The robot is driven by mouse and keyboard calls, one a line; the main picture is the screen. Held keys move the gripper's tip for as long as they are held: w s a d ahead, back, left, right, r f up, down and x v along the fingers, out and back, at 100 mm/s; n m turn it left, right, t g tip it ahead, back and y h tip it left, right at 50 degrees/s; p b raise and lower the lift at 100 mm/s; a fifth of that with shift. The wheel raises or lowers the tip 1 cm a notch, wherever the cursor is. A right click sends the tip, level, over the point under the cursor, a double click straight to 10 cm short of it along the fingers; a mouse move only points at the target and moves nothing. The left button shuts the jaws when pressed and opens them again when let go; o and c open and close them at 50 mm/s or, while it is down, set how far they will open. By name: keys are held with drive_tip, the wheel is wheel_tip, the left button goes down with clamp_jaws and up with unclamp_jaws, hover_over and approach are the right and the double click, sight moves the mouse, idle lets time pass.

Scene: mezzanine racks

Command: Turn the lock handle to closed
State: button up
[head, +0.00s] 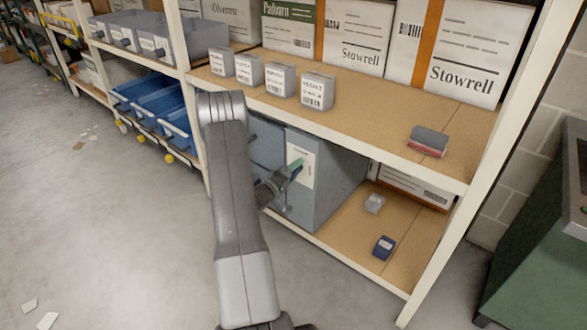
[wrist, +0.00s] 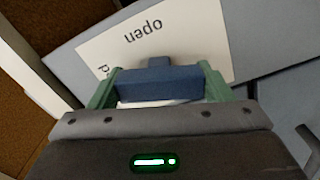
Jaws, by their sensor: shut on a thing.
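The lock handle (wrist: 160,84) is a blue bar on the face of a grey-blue cabinet (head: 333,185) on the lower shelf. My gripper (wrist: 160,78) has green fingers, one at each end of the bar, and is shut on it. In the head view my gripper (head: 293,172) is at the cabinet front, and the handle is mostly hidden there. A white label (wrist: 105,55) behind the handle reads "open", upside down in the wrist view. Its other word is mostly covered by a finger. The label also shows in the head view (head: 303,163).
The upper shelf (head: 375,118) holds small grey boxes (head: 277,79) and large Stowrell cartons (head: 357,40). Blue bins (head: 150,103) stand left. A white rack post (head: 440,245) stands right. The left floor is mostly clear.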

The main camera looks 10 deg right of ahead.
drive_tip(key=shift+n+p, duration=0.75)
drive_tip(key=shift+n, duration=1.15)
drive_tip(key=o, duration=1)
drive_tip(key=shift+c, duration=0.2)
drive_tip(key=shift+s+a, duration=0.1)
drive_tip(key=shift+a, duration=0.05)
drive_tip(key=p+v, duration=0.1)
drive_tip(key=v, duration=1.2)
drive_tip(key=shift+s+a, duration=0.2)
drive_tip(key=b+x, duration=0.1)
drive_tip(key=x, duration=1.3)
